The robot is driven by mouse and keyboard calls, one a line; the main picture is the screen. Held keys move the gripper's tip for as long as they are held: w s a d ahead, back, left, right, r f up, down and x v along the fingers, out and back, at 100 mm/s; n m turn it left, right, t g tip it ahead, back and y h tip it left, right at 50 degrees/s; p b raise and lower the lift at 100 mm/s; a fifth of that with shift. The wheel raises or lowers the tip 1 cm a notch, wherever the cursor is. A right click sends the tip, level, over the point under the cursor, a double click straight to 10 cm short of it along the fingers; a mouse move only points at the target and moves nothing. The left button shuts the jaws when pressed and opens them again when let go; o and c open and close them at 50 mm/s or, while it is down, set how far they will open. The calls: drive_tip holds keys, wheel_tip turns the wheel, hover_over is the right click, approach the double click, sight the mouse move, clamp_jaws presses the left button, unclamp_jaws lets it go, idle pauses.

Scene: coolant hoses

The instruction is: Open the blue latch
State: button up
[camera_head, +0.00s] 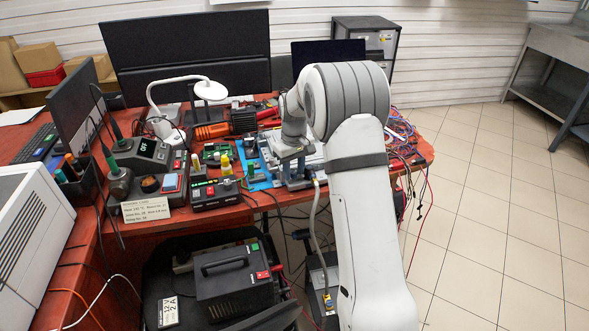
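My arm reaches in from the right front over the red workbench (233,207). My gripper (294,176) is low over the bench, near its front edge. It is small and partly hidden by my own arm, so its finger opening does not show. A blue mat (262,184) with small parts on it lies just left of the gripper. I cannot make out a blue latch or coolant hoses for certain. Whether the gripper touches anything is hidden.
Soldering stations (140,153), a white desk lamp (210,90) and monitors (190,52) crowd the bench's left and back. Loose cables (402,140) lie at the right end. A black power unit (232,280) stands below. The tiled floor (490,210) at right is clear.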

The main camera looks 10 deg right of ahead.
clamp_jaws()
drive_tip(key=shift+r+m, duration=0.1)
drive_tip(key=shift+m, duration=0.3)
drive_tip(key=m+p, duration=0.1)
drive_tip(key=m, duration=0.3)
drive_tip(key=shift+m, duration=0.4)
drive_tip(key=m+p, duration=0.1)
drive_tip(key=m, duration=0.5)
drive_tip(key=shift+a, duration=0.1)
drive_tip(key=shift+m, duration=0.3)
drive_tip(key=shift+o, duration=0.9)
unclamp_jaws()
